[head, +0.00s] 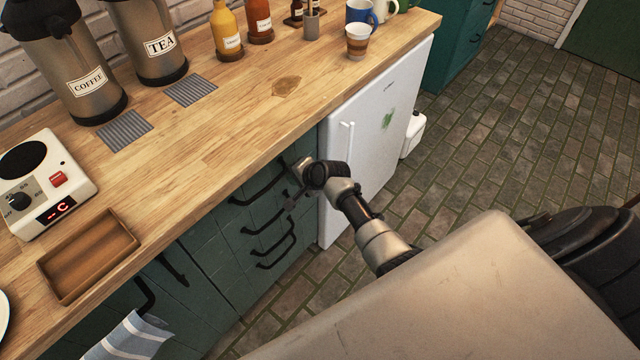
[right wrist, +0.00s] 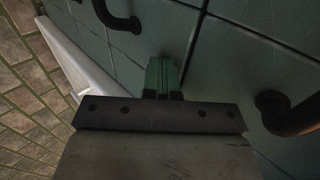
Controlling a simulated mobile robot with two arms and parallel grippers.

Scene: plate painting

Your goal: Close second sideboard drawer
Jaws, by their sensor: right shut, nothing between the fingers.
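The dark green sideboard (head: 228,248) stands under the wooden counter and has a stack of drawers with black bar handles. The top handle (head: 262,188) and the second drawer's handle (head: 264,222) show left of my right gripper (head: 297,187). The gripper is shut and empty, at the right end of the drawer fronts. In the right wrist view its fingers (right wrist: 163,77) are together close to a green drawer front (right wrist: 225,60); I cannot tell if they touch it. The second drawer looks nearly flush, but any small gap is hard to see. My left gripper is out of view.
A white fridge (head: 375,130) stands right of the drawers. The counter (head: 235,120) holds coffee and tea urns, bottles, cups, a hot plate (head: 45,178) and a wooden tray (head: 125,232). A striped towel (head: 130,338) hangs at lower left. The tiled floor is open at right.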

